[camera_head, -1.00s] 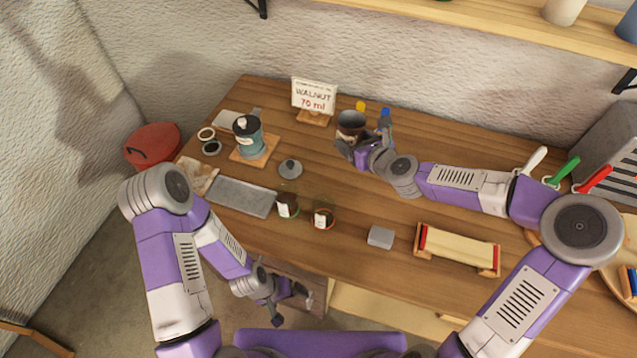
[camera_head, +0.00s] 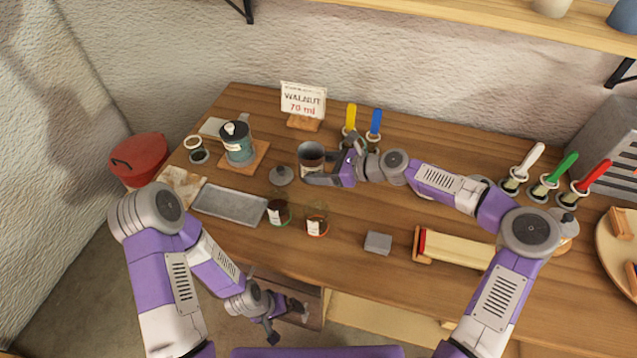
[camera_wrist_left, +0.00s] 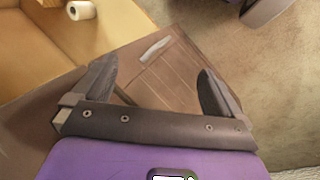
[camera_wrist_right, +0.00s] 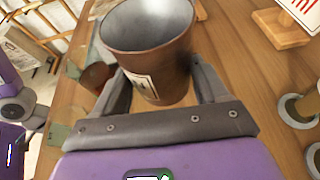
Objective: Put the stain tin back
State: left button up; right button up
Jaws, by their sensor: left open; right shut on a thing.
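My right gripper (camera_head: 322,166) is shut on an open brown metal tin (camera_head: 311,153) with a grey inside. In the right wrist view the tin (camera_wrist_right: 150,50) stands about upright between the fingers, a white label on its side. I cannot tell whether its base touches the table. A grey knobbed lid (camera_head: 281,176) lies on the table just left of the tin. A teal lidded tin (camera_head: 238,147) stands on a wooden board (camera_head: 258,157) further left. My left gripper (camera_wrist_left: 160,90) is open and empty, low in front of the table's front edge.
A "WALNUT 70 ml" sign (camera_head: 303,103) stands behind the tin, with yellow (camera_head: 350,118) and blue (camera_head: 375,122) handled brushes to its right. Two small labelled jars (camera_head: 278,212) (camera_head: 317,224), a grey tray (camera_head: 230,203) and a grey block (camera_head: 378,243) lie nearer the front.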

jog(key=shift+f+b, duration=0.55)
jog(key=shift+f, duration=1.95)
jog(key=shift+f, duration=0.15)
jog(key=o, duration=1.2)
jog(key=shift+d+r, duration=0.2)
jog(key=shift+d, duration=0.05)
jog(key=p+v, duration=0.2)
jog(key=v, duration=0.8)
jog(key=shift+s+d+r, duration=0.2)
jog(key=shift+d, duration=0.1)
jog(key=shift+s+d+r, duration=0.1)
jog(key=shift+s+d, duration=0.05)
jog(key=shift+d, duration=0.2)
jog(key=shift+s, duration=0.1)
